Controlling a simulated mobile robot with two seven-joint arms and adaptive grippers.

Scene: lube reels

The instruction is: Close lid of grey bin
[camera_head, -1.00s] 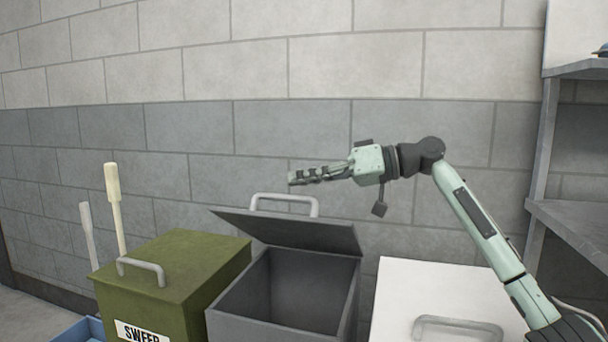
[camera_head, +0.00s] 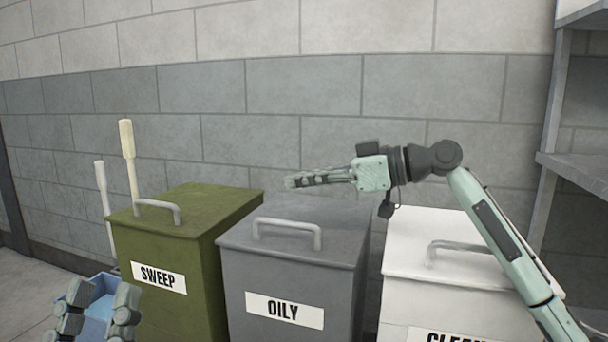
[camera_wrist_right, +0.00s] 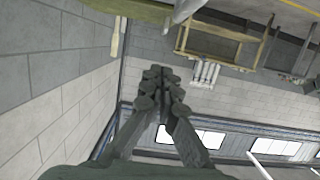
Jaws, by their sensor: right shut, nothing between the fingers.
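The grey bin (camera_head: 250,285), labelled OILY, stands in the middle of the head view. Its grey lid (camera_head: 335,215) lies flat on top with no visible gap, and a light grey handle (camera_head: 288,232) stands on it. My right gripper (camera_head: 290,182) points left above the rear of the lid, apart from the handle. Its fingers are together and empty, as the right wrist view (camera_wrist_right: 160,75) also shows.
A green SWEEP bin (camera_head: 170,290) stands to the left and a white CLEAN bin (camera_head: 420,290) to the right, both lidded. A blue container (camera_head: 100,325) and two pale long handles are at the far left. A block wall (camera_head: 270,90) is behind; a grey shelf (camera_head: 575,175) is at right.

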